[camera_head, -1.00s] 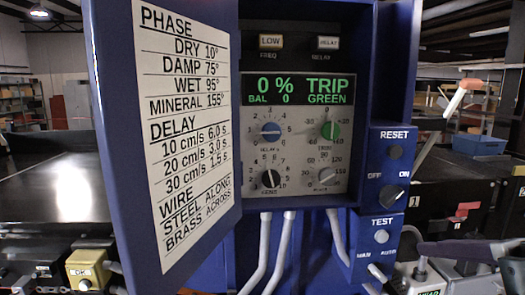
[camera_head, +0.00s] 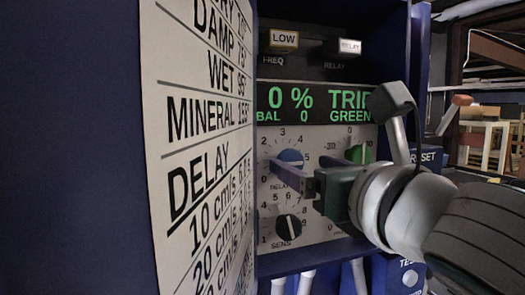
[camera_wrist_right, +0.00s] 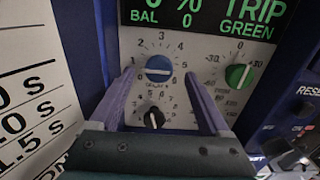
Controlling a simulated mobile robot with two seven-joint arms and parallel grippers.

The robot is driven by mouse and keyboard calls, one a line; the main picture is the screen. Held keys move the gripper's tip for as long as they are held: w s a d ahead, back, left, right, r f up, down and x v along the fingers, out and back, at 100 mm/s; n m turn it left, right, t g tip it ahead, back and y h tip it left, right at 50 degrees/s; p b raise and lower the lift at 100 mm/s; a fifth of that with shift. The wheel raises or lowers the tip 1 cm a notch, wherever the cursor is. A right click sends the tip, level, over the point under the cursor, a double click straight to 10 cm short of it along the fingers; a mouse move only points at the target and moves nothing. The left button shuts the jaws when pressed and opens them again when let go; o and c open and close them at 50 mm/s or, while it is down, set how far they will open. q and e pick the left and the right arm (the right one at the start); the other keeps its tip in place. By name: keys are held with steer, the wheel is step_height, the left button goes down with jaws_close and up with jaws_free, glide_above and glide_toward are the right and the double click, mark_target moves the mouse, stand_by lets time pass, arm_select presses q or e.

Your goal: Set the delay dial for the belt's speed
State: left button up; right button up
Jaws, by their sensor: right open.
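The blue delay dial (camera_head: 291,157) sits on the grey panel inside the open blue cabinet; fingers partly cover it in the head view. In the right wrist view the dial (camera_wrist_right: 158,70) shows whole, its white line nearly level; I cannot tell which end points. My right gripper (camera_head: 298,163) is open in front of it. In the wrist view its fingertips (camera_wrist_right: 159,77) stand left and right of the dial; contact cannot be told. The door chart (camera_head: 200,140) lists delays by belt speed, its edges cut off. My left gripper is not in view.
The black sens dial (camera_wrist_right: 154,117) is just below, between my fingers in the wrist view. A green dial (camera_wrist_right: 238,74) is to the right. The display (camera_head: 315,103) reads 0 % TRIP GREEN. The open door (camera_head: 75,150) stands close on the left.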

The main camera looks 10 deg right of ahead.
mark_target(292, 161)
steer(key=shift+w+a+p, duration=0.2)
steer(key=shift+w, duration=0.7)
steer(key=shift+w+a+p, duration=0.15)
steer(key=shift+w+a, duration=0.05)
steer(key=shift+w, duration=0.7)
jaws_close()
